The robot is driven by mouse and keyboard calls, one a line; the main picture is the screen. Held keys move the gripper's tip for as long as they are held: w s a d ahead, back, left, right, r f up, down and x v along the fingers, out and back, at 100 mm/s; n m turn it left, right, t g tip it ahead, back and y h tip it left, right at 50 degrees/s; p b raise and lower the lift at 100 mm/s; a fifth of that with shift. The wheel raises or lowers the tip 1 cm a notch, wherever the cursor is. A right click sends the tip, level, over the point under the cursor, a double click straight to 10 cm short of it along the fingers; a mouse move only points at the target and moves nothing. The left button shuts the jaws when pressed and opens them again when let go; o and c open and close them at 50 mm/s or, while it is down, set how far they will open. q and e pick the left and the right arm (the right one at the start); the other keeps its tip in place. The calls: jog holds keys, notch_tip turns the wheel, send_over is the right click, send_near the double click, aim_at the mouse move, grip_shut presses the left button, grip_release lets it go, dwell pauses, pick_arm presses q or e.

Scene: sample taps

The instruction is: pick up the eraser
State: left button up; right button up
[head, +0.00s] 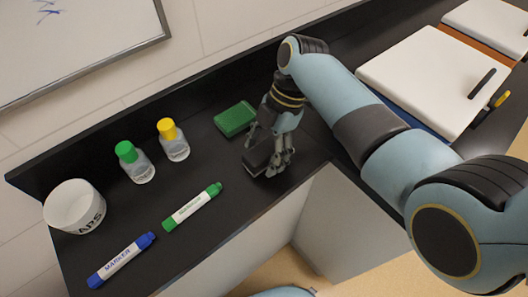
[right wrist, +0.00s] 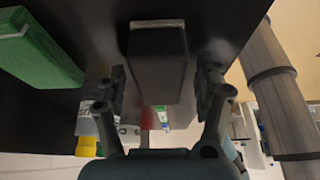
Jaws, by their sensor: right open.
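The eraser is a dark block (head: 257,157) on the black counter near its front edge. My right gripper (head: 272,166) is down at it, with its fingers around or beside the block, partly hiding it. In the right wrist view the eraser (right wrist: 158,62) shows as a dark block with a pale far end. It lies between the two open fingertips (right wrist: 160,88), with a narrow gap on each side. My left gripper is not in view.
A green box (head: 235,119) lies just behind the gripper. Green-capped (head: 135,161) and yellow-capped (head: 173,140) bottles, a white cup (head: 74,207), a green marker (head: 192,207) and a blue marker (head: 121,260) stand or lie left. White binders (head: 425,75) lie right.

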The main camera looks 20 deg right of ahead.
aim_at(264, 150)
jog(key=shift+c, duration=0.4)
jog(key=c, duration=1.2)
jog(key=shift+o, duration=0.2)
notch_tip(264, 150, up, 11)
jog(key=shift+f+b, duration=0.2)
jog(key=shift+b, duration=0.15)
